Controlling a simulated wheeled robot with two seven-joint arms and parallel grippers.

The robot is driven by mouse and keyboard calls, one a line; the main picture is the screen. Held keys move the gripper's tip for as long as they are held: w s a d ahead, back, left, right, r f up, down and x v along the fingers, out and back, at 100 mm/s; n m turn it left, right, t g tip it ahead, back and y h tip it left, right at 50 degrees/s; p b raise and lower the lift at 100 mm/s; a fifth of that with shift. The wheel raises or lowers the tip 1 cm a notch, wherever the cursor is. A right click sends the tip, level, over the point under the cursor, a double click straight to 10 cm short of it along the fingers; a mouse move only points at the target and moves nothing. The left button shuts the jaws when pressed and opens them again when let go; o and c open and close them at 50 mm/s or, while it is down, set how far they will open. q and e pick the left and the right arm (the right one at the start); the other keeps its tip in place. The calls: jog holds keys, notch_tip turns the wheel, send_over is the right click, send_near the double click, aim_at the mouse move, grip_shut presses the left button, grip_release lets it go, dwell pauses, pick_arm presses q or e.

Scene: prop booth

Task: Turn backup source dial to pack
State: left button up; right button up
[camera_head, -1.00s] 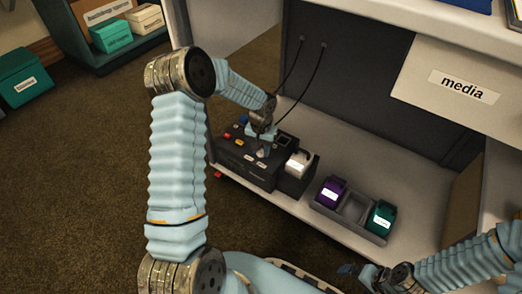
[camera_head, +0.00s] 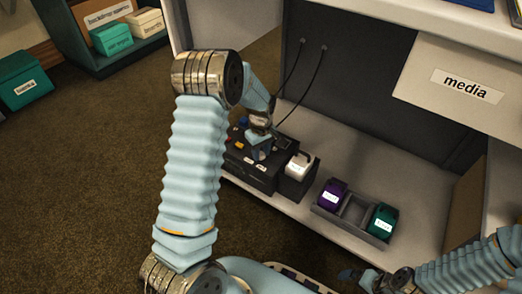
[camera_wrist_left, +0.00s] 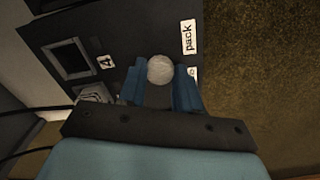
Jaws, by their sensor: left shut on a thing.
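The backup source dial (camera_wrist_left: 160,69) shows in the left wrist view as a round pale knob on a dark panel. My left gripper (camera_wrist_left: 161,85) is shut on it, with a blue finger on each side. A "pack" label (camera_wrist_left: 188,38) is on the panel just above and right of the knob, and a second label beside the right finger is mostly hidden. In the head view my left gripper (camera_head: 261,148) is down at the dark control box (camera_head: 250,172), and the knob itself is hidden there. My right gripper (camera_head: 358,276) is at the bottom; its jaws are unclear.
A white-topped pack (camera_head: 299,164) sits at the box's right end. A grey tray (camera_head: 352,215) holds a purple pack (camera_head: 332,194) and a teal pack (camera_head: 382,220), with an empty middle slot. Two black cables hang behind the box. A "media" panel (camera_head: 462,85) overhangs at right.

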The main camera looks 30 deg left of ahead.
aim_at(261, 154)
pick_arm(q)
jog(key=shift+n+p, duration=0.75)
jog(key=shift+n, duration=1.35)
jog(key=o, duration=1)
jog(key=shift+o, duration=0.2)
jog(key=shift+r, duration=0.1)
notch_tip(261, 154, up, 14)
jog(key=p, duration=0.3)
jog(key=shift+f, duration=0.2)
jog(key=shift+s, duration=0.1)
